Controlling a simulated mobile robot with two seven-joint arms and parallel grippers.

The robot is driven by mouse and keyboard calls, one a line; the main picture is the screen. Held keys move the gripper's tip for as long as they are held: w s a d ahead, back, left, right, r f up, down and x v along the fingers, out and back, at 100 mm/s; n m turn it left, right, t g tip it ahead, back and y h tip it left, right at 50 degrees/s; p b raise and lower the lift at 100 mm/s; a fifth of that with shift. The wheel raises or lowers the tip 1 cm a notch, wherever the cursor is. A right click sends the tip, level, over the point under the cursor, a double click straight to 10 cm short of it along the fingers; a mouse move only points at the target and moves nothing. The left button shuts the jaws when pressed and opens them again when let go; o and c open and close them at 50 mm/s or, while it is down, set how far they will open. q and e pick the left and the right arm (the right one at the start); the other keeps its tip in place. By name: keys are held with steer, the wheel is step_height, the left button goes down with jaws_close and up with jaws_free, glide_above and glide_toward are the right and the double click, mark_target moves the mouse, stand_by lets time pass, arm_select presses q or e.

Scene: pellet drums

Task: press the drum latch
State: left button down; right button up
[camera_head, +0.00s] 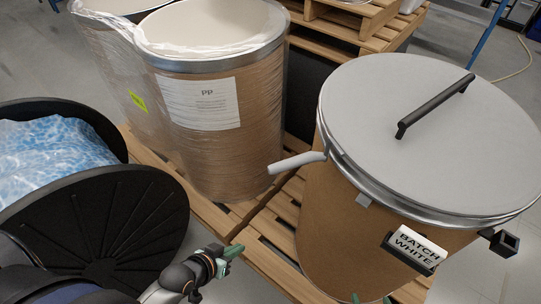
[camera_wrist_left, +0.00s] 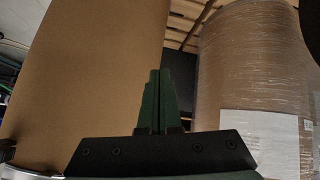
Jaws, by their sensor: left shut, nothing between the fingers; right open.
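The brown drum (camera_head: 335,215) with a grey lid (camera_head: 420,120) and a metal rim band stands on the right in the head view. Its pale latch lever (camera_head: 297,162) sticks out to the left from the band, tilted away from the drum wall. My left gripper (camera_head: 235,250) is shut and empty, below and left of the lever and apart from it. In the left wrist view its green fingers (camera_wrist_left: 155,95) are together, with a plain brown drum wall (camera_wrist_left: 75,70) behind on the left; no latch shows there. My right gripper (camera_head: 371,299) is open at the bottom edge, only its fingertips showing.
A film-wrapped drum (camera_head: 225,130) labelled PP stands on wooden pallets (camera_head: 265,250) left of the lidded drum. A black open container (camera_head: 120,220) with a blue bag is at the left.

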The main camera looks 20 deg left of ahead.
mark_target(306, 161)
steer(key=shift+o, duration=0.8)
step_height(306, 161, down, 3)
steer(key=shift+f+b, duration=0.15)
steer(key=shift+b, duration=1.1)
arm_select(q)
steer(key=w+a+r+n+h+b, duration=0.1)
steer(key=w+a+r+n+h, duration=0.15)
steer(key=w, duration=0.35)
steer(key=w+a+r+n+h+b, duration=0.1)
steer(key=w+a+r+n+h, duration=0.15)
steer(key=w+r, duration=0.2)
steer(key=w+a+r+m+h+b, duration=0.1)
steer(key=r+h, duration=0.6)
steer(key=r, duration=1)
steer(key=shift+w+a+r+h+b, duration=0.3)
steer(key=shift+w+a+b, duration=0.3)
steer(key=shift+w, duration=0.5)
arm_select(e)
step_height(306, 161, down, 4)
arm_select(q)
steer(key=w+d+f+p, duration=0.1)
steer(key=d+p, duration=0.3)
steer(key=d, duration=0.7)
steer(key=shift+w+d+f, duration=0.2)
steer(key=shift+w+f, duration=0.05)
steer(key=shift+w, duration=0.1)
arm_select(e)
steer(key=shift+r, duration=1.85)
